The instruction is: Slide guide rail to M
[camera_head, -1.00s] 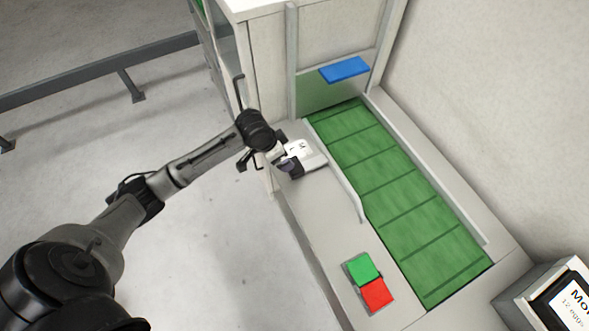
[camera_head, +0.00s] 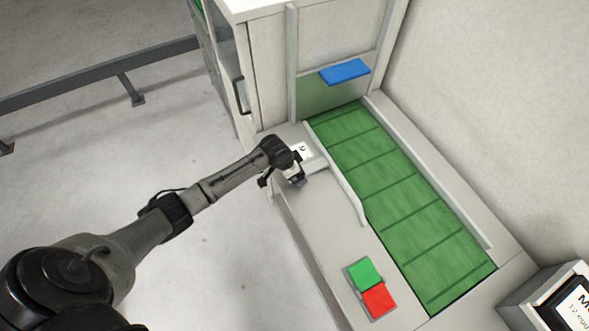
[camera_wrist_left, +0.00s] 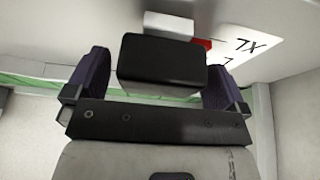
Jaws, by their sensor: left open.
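The grey guide rail (camera_head: 350,193) runs along the left edge of the green conveyor belt. A white scale label (camera_head: 302,151) lies on the ledge beside it. In the left wrist view the label (camera_wrist_left: 262,45) shows "XL" and part of another letter, with a red mark (camera_wrist_left: 203,44) at its edge. My left gripper (camera_head: 297,181) is low over the ledge, left of the rail. In the wrist view its purple fingers (camera_wrist_left: 157,82) are open on either side of a black block (camera_wrist_left: 162,62), apparently the rail's handle. I cannot tell whether they touch it.
A green button (camera_head: 365,273) and a red button (camera_head: 378,300) sit on the ledge nearer me. A white cabinet (camera_head: 268,80) stands behind, with a blue flap (camera_head: 345,72) above the belt (camera_head: 405,205). A screen (camera_head: 572,310) stands at the lower right.

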